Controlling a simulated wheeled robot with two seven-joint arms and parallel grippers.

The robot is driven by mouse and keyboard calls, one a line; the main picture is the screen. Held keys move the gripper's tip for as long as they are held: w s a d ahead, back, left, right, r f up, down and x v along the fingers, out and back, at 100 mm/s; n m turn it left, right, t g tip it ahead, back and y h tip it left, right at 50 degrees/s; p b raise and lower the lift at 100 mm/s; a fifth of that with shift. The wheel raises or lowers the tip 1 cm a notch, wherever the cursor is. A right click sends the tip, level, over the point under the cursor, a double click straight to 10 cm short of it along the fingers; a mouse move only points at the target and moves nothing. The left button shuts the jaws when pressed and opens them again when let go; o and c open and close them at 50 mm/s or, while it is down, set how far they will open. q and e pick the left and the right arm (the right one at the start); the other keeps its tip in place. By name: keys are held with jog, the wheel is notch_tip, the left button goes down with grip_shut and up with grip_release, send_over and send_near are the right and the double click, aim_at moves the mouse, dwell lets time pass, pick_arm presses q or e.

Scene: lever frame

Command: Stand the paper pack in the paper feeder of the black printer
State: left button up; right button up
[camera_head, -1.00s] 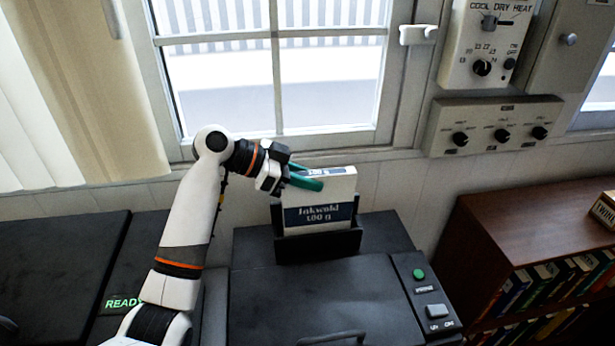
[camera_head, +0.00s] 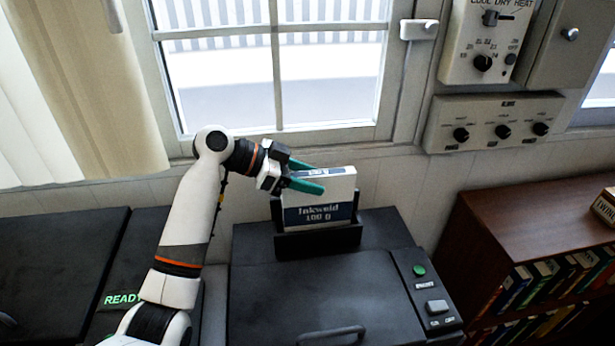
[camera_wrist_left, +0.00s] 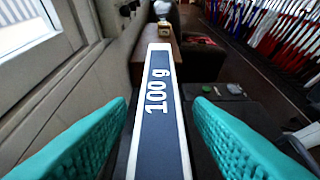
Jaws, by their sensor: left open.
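The paper pack (camera_head: 320,196), white with a dark blue label band, stands upright in the paper feeder (camera_head: 318,243) at the back of the black printer (camera_head: 325,290). My left gripper (camera_head: 308,177) is open at the pack's upper left edge. In the left wrist view the pack's narrow side (camera_wrist_left: 158,110), marked "100 g", lies between the two teal fingers (camera_wrist_left: 160,135), with a gap visible on each side. The feeder hides the pack's lower end. My right gripper is not in view.
The printer's control panel (camera_head: 428,290) with a green button is at its right. A brown bookshelf (camera_head: 520,225) stands further right. A window (camera_head: 275,75) and wall control boxes (camera_head: 493,122) are behind. A dark unit with a lit "READY" sign (camera_head: 123,299) is at the left.

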pick_arm(q)
jog(key=p+v, duration=0.4)
jog(key=v, duration=0.8)
